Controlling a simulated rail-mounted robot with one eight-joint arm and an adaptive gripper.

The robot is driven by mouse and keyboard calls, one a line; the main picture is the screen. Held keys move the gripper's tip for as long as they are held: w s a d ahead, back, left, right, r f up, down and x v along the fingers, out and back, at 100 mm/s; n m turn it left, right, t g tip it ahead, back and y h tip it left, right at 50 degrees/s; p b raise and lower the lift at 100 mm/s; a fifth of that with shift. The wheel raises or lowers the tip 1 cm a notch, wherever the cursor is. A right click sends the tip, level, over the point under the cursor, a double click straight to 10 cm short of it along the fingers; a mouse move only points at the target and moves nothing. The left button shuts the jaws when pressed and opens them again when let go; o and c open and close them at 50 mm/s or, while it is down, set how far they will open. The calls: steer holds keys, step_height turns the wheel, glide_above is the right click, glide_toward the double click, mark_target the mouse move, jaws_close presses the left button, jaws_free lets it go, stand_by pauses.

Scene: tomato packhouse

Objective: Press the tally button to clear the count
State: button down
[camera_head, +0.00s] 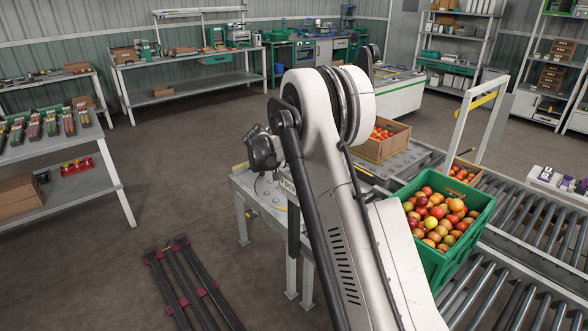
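I cannot make out a tally button for certain; my arm hides part of the bench where it may be. A grey metal bench (243,186) with round fittings on its top stands behind and left of my arm. A small plate with partly hidden lettering (287,187) is at its front edge. My gripper (262,152), dark and small in the picture, hangs above the left part of this bench, apart from its top as far as I can see. Its fingertips are too unclear to show whether they are open or shut.
A green crate (443,262) full of tomatoes stands right of my arm by the roller conveyor (520,228). A cardboard box (383,150) of tomatoes stands behind. A metal gate frame (462,125) rises over the conveyor. Dark rails (190,285) lie on the open floor left.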

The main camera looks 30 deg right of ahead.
steer(key=shift+r, duration=0.95)
steer(key=shift+p, duration=0.3)
steer(key=shift+r+p, duration=0.8)
steer(key=shift+r, duration=1.7)
